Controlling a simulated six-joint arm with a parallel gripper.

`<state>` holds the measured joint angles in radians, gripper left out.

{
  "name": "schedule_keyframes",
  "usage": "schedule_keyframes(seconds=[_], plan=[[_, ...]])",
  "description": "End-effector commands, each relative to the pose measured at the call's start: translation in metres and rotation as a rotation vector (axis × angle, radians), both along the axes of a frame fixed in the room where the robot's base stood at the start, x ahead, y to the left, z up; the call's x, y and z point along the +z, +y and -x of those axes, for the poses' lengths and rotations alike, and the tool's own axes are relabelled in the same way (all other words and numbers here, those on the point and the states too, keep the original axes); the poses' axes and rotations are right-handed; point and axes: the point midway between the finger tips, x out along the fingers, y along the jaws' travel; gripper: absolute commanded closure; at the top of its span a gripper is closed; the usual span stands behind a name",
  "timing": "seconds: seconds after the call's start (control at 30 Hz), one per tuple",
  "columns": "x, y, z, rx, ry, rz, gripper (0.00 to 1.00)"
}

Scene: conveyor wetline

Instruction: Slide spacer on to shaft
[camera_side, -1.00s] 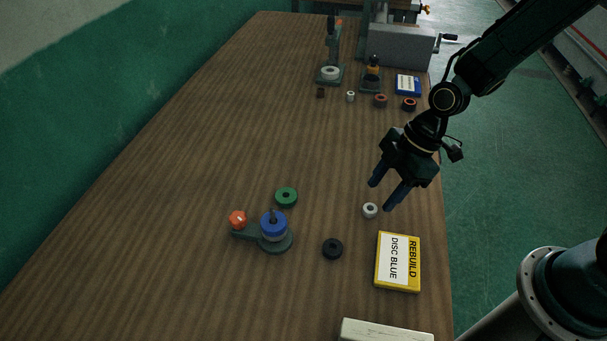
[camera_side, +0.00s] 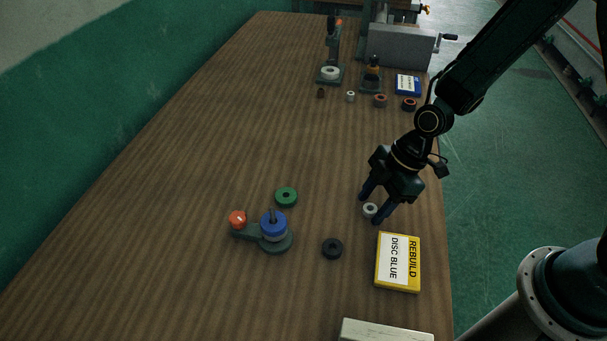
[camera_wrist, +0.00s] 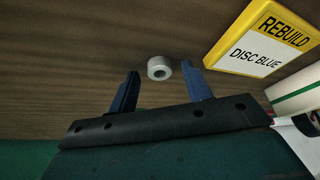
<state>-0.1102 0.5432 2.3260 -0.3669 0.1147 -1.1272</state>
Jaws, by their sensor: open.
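The shaft (camera_side: 272,214) stands upright on a dark green base (camera_side: 283,246) to the left. A blue disc (camera_side: 274,225) sits around it, with a grey ring below.
A green ring (camera_side: 286,196) and a black ring (camera_side: 332,248) lie loose near the base. An orange knob (camera_side: 238,218) is at the base's left end. The yellow box (camera_side: 398,262) reads "REBUILD DISC BLUE". Fixtures and small rings stand farther back; mid-bench is clear.

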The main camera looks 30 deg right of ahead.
Motion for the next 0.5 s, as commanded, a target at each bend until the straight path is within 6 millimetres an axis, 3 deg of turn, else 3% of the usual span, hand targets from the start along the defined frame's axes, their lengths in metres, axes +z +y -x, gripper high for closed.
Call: schedule_keyframes(seconds=[0.03, 0.27, 0.5], plan=[[0.0001, 0.0000, 0.0000, 0.000, 0.000, 0.000, 0.51], [0.0002, -0.0001, 0.0000, 0.000, 0.000, 0.000, 0.96], [0.0002, 0.0000, 0.0000, 0.000, 0.000, 0.000, 0.99]])
